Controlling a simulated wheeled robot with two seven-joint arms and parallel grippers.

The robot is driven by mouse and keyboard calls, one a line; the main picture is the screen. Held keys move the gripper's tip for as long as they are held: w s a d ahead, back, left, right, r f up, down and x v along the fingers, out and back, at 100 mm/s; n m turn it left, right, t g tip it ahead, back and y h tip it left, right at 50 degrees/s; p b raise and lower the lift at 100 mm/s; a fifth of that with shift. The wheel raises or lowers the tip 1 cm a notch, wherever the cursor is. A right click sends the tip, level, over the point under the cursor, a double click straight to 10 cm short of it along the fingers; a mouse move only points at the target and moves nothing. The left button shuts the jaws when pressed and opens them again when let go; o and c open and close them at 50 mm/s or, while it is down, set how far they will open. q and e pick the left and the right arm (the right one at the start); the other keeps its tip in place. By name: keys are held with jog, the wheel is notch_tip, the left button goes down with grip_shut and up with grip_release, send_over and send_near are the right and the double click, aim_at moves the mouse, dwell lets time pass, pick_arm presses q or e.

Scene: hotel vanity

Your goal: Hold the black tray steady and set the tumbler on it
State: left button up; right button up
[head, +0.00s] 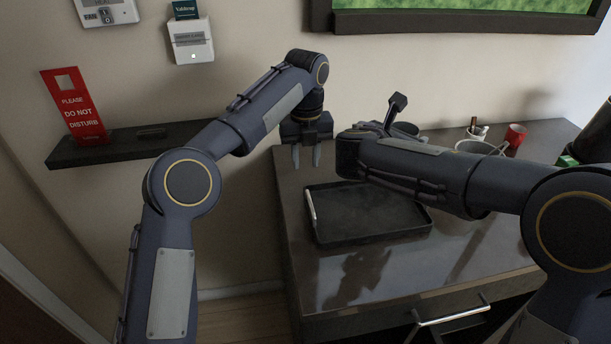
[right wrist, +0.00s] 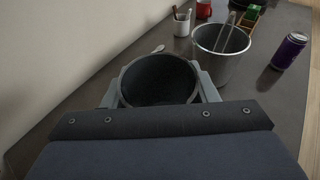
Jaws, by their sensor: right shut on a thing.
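The black tray (head: 375,238) lies flat on the dark vanity top, with a pale handle on its left edge. My left gripper (head: 306,160) points down beyond the tray's back left corner, its fingers apart and empty, not touching the tray. My right gripper (right wrist: 160,92) is shut on the dark tumbler (right wrist: 159,72), with a finger on each side of it and its open mouth showing. In the head view my right arm hides most of the tumbler and part of the tray's back right side. The tumbler's height above the vanity is hard to tell.
A metal bucket (right wrist: 222,40) with a utensil stands right of the tumbler. Behind are a white cup (right wrist: 182,26), a red mug (head: 515,135) and a spoon (right wrist: 158,48). A purple can (right wrist: 290,50) stands farther right. A wall shelf (head: 125,147) holds a red sign (head: 80,110).

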pick_arm(q)
notch_tip(320, 180, down, 10)
jog(key=shift+f, duration=0.1)
jog(key=shift+c, duration=0.4)
grip_shut()
